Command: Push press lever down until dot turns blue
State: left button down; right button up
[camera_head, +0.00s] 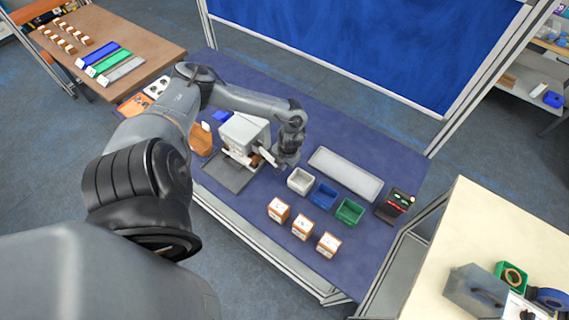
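The press (245,132) is a light grey box-shaped machine on a dark grey base plate (228,175), left of the middle of the blue table. A pale lever-like part (267,156) shows at its right side. My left arm reaches over from the left, and my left gripper (279,168) points down just right of the press, close to this part. I cannot tell whether it touches it, or whether its fingers are open or shut. No dot can be made out at this size. My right gripper is not in view.
White (300,181), blue (323,195) and green (349,211) bins stand right of the gripper. Several small orange-white boxes (302,228) sit in front. A grey tray (346,174) lies behind, and a dark device (395,206) stands at the right end.

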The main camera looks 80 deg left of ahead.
pick_arm(q)
jog(key=shift+s+a+f, duration=0.1)
jog(key=shift+s+f, duration=0.05)
jog(key=shift+f, duration=0.35)
jog(key=shift+s+a+f, duration=0.1)
jog(key=shift+f, duration=0.4)
jog(key=shift+b, duration=0.3)
dwell(0.6)
jog(key=shift+w+d+r+p, duration=0.15)
jog(key=shift+w+r+p, duration=0.05)
jog(key=shift+r+p, duration=0.25)
jog(key=w+d+r+p, duration=0.1)
jog(key=w+d+r, duration=0.1)
jog(key=r, duration=0.4)
jog(key=w+d+r+p, duration=0.1)
jog(key=w+d+r, duration=0.1)
jog(key=r, duration=0.4)
jog(key=shift+w+d+r, duration=0.3)
jog(key=shift+d, duration=0.35)
